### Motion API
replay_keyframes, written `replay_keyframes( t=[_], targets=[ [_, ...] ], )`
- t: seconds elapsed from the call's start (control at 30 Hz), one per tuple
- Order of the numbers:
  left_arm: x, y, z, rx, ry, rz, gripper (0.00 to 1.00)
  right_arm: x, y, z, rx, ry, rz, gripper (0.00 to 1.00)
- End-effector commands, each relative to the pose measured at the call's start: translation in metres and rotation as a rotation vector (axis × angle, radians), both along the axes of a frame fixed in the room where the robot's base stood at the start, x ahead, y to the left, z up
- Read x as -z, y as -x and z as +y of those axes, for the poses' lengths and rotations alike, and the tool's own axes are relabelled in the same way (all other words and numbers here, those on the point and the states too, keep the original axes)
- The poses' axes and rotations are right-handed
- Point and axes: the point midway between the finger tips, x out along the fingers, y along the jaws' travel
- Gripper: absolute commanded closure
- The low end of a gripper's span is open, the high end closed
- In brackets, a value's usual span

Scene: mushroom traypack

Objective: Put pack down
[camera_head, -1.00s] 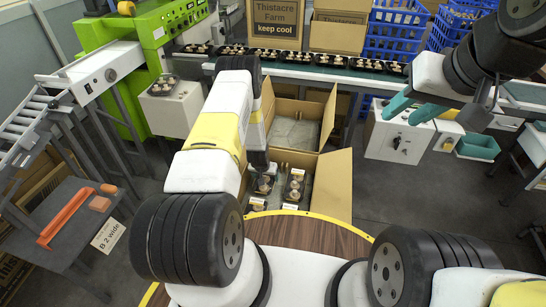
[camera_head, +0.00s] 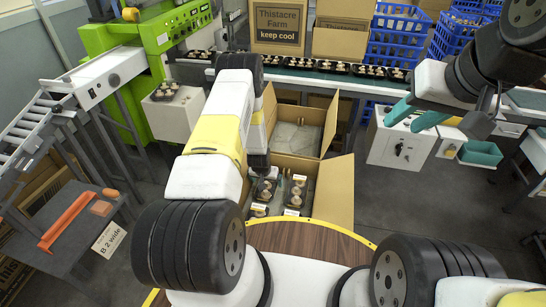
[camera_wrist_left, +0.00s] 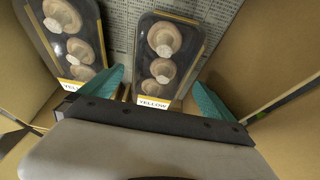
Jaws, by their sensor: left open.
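My left gripper (camera_wrist_left: 158,80) points down into an open cardboard carton (camera_head: 334,194). Its teal fingers are apart, one on each side of a dark mushroom pack with a yellow label (camera_wrist_left: 165,58). I cannot tell whether they touch it. That pack lies flat on the printed carton floor. A second pack (camera_wrist_left: 74,38) lies to its left in the wrist view. In the head view several packs show in the carton, including one at the right (camera_head: 296,192); my left fingertips are hidden behind my wrist. My right gripper (camera_head: 408,115) is open and empty at the right.
A second open carton (camera_head: 320,115) stands behind the first. A conveyor (camera_head: 345,76) carries several packs along the back. Blue crates (camera_head: 398,40) stand behind it. Carton walls lie close around my left gripper.

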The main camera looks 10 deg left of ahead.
Motion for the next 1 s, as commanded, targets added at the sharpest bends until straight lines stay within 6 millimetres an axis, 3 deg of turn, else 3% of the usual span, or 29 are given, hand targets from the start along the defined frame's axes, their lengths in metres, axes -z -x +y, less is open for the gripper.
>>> replay_keyframes(
  t=[0.2, 0.43, 0.57, 0.67, 0.77, 0.83, 1.0],
  targets=[
    [-0.047, 0.018, 0.001, 0.0, 0.0, -0.001, 0.0, 0.0, 0.0, 0.0, 0.0, 0.0, 0.0, 0.64],
    [-0.078, 0.032, 0.001, 0.0, 0.0, -0.001, 0.0, 0.0, 0.0, 0.0, 0.0, 0.0, 0.0, 0.64],
    [-0.091, 0.033, 0.001, -0.001, 0.001, -0.004, 0.0, 0.0, 0.0, 0.0, 0.0, 0.0, 0.0, 0.64],
    [-0.117, 0.026, 0.0, -0.005, 0.008, -0.015, 0.0, 0.0, 0.0, 0.0, 0.0, 0.0, 0.0, 0.64],
    [-0.169, 0.018, -0.002, -0.013, 0.023, -0.031, 0.0, 0.0, 0.0, 0.0, 0.0, 0.0, 0.0, 0.64],
    [-0.216, 0.017, -0.005, -0.016, 0.037, -0.042, 0.0, 0.0, 0.0, 0.0, 0.0, 0.0, 0.0, 0.64],
    [-0.323, 0.034, -0.015, -0.018, 0.074, -0.063, 0.0, 0.0, 0.0, 0.0, 0.0, 0.0, 0.0, 0.64]
  ],
)
